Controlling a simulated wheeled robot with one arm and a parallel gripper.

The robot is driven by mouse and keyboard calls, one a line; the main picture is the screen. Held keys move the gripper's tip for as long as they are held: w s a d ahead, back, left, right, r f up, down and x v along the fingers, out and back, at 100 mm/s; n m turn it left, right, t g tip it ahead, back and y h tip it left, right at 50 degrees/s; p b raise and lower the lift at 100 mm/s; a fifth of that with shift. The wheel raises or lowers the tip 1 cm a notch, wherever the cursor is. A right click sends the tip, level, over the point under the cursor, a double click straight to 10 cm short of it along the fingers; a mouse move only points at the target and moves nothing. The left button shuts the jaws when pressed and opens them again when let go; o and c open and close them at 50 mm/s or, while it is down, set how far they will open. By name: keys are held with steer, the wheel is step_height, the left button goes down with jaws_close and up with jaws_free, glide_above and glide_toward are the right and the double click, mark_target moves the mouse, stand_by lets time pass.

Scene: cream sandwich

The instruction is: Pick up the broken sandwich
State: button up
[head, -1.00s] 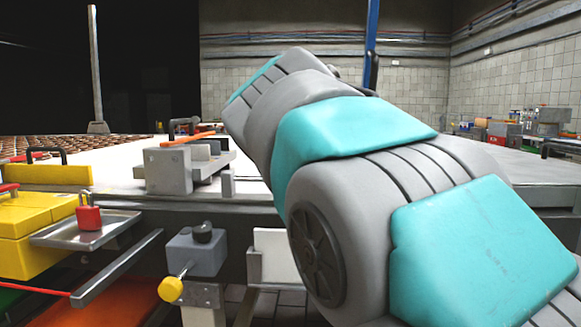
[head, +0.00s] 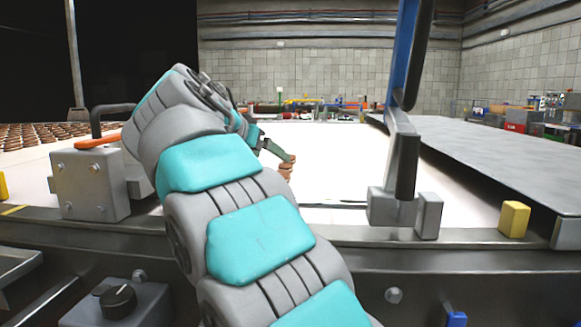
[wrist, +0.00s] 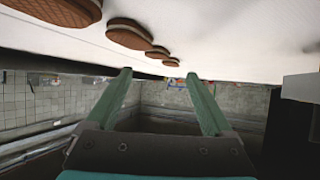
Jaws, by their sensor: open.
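In the wrist view, several round brown cream sandwiches stand in a row along the white belt surface (wrist: 230,40), which fills the top of that picture. The nearest sandwich (wrist: 65,10) is cut by the top edge, and another sandwich (wrist: 130,33) lies beyond it. I cannot tell which one is broken. My gripper (wrist: 158,74) is open and empty, its two green fingers apart below the row in that picture. In the head view my gripper (head: 280,150) is over the white belt, with brown sandwiches (head: 287,170) just below and behind its fingers.
Many sandwiches (head: 35,134) lie at the far left. A blue post with a black handle (head: 407,150) stands right of my arm. A grey metal surface (head: 480,165) and a yellow block (head: 514,219) are at the right. A grey block (head: 90,185) is at the left. The white belt's middle is mostly clear.

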mark_target(285, 165)
steer(key=x, duration=0.6)
steer(key=shift+w+d+f+p, duration=0.1)
steer(key=shift+d+f+p, duration=0.15)
steer(key=shift+d+p, duration=0.1)
steer(key=shift+c, duration=0.2)
jaws_close()
